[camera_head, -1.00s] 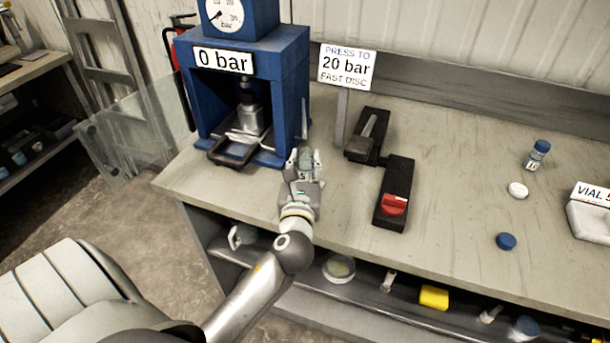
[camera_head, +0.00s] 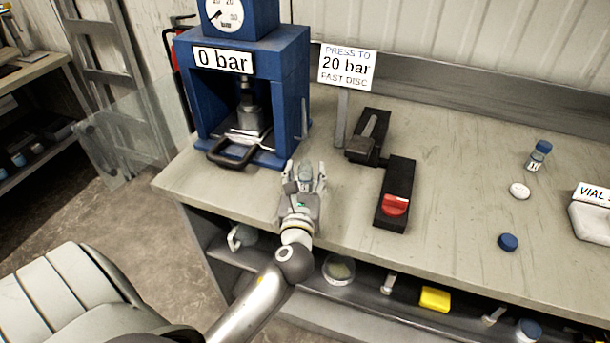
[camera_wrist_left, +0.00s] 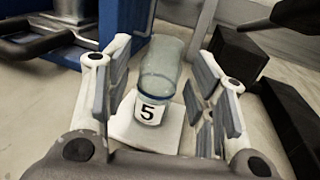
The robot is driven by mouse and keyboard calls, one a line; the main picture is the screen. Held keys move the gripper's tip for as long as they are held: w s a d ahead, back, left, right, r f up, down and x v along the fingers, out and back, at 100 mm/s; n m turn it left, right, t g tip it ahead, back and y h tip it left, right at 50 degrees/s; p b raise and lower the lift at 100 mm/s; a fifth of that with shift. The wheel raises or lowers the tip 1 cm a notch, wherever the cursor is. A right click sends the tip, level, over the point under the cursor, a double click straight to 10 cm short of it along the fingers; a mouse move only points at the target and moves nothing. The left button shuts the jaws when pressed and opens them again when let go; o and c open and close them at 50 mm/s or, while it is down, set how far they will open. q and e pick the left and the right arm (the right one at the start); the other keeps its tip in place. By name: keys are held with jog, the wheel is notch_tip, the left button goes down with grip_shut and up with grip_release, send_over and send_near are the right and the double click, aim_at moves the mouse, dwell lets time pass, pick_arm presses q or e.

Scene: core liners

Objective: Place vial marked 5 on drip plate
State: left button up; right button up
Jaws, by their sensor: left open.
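The vial marked 5 (camera_wrist_left: 160,85) is clear glass with a blue band and a white label reading 5. In the left wrist view it stands roughly upright, apparently on a white square plate (camera_wrist_left: 122,128) on the bench. My left gripper (camera_wrist_left: 165,90) is open, with one finger on each side of the vial and visible gaps between. In the head view the left gripper (camera_head: 305,172) is at the bench's front edge, and the vial shows only faintly between its fingers. The plate is hidden there. My right gripper is not in view.
The blue press (camera_head: 250,100), reading 0 bar, stands behind left. A black device with a red switch (camera_head: 395,205) is to the right. Further right are a blue-capped vial (camera_head: 538,155), a white disc (camera_head: 519,190), a blue cap (camera_head: 508,242) and a pale tray (camera_head: 590,222).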

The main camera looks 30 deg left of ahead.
pick_arm(q)
jog(key=shift+r, duration=0.15)
jog(key=b+v, duration=0.2)
jog(key=v, duration=0.8)
jog(key=shift+s, duration=0.25)
jog(key=shift+v, duration=0.8)
jog(key=shift+d, duration=0.1)
